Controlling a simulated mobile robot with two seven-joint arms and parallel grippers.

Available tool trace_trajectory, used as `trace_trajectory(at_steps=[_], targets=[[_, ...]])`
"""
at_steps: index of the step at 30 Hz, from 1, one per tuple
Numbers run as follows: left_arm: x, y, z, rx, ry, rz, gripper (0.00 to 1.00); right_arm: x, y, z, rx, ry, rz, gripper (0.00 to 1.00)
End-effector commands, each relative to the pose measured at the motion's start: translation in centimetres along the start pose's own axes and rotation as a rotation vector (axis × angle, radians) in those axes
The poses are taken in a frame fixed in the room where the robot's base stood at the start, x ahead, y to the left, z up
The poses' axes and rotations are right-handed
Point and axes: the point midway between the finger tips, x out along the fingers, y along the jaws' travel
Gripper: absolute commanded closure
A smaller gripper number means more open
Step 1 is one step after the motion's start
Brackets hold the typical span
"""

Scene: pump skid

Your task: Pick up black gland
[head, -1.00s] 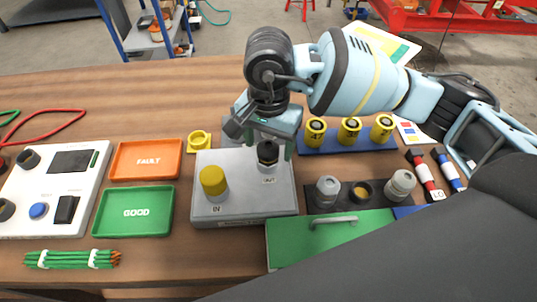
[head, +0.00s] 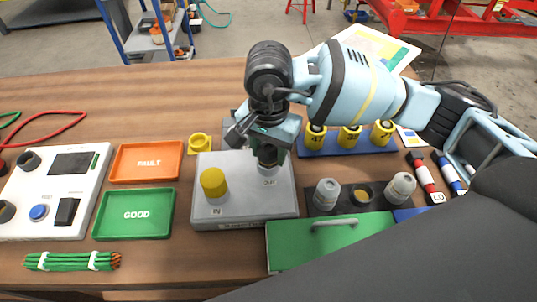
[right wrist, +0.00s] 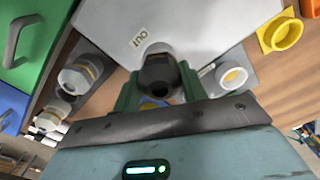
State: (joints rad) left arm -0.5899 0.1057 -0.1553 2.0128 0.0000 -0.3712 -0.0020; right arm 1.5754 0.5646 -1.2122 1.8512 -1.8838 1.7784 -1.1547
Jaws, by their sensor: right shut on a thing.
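The black gland (right wrist: 160,75) stands at the OUT side of the grey box (head: 243,195). In the right wrist view it sits between the green fingers of my right gripper (right wrist: 159,92), which is shut on it. In the head view my right gripper (head: 268,158) comes down over the gland from above and hides most of it. The gland appears still at its place on the box; I cannot tell whether it is lifted. My left gripper is not in view.
A yellow cap (head: 213,181) stands on the IN side of the box. A yellow ring (head: 199,143) lies behind it. An orange FAULT tray (head: 147,178) and a green GOOD tray (head: 105,221) are at left. Fittings stand on a dark strip (head: 341,207) at right, behind a green lid (head: 290,245).

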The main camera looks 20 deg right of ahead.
Motion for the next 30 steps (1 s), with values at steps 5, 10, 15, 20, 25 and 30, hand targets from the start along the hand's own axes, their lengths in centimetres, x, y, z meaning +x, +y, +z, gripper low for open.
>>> trace_trajectory(at_steps=[5,10,15,20,25,30], targets=[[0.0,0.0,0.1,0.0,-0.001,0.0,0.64,-0.4,-0.1,0.0,0.0,0.0,-0.002,0.85],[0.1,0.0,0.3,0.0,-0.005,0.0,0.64,-1.9,-0.1,0.0,-0.001,0.002,-0.004,0.85],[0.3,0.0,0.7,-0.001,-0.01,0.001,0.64,-3.6,0.8,0.4,-0.003,-0.001,0.0,0.85],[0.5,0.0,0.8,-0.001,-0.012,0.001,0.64,-3.8,3.5,1.8,-0.004,0.0,0.0,0.85],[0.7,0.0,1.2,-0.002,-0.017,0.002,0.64,-4.1,6.9,3.6,-0.004,0.0,0.0,0.85],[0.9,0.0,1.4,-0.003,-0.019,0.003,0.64,-4.5,10.0,5.3,-0.003,0.0,-0.001,0.85]])
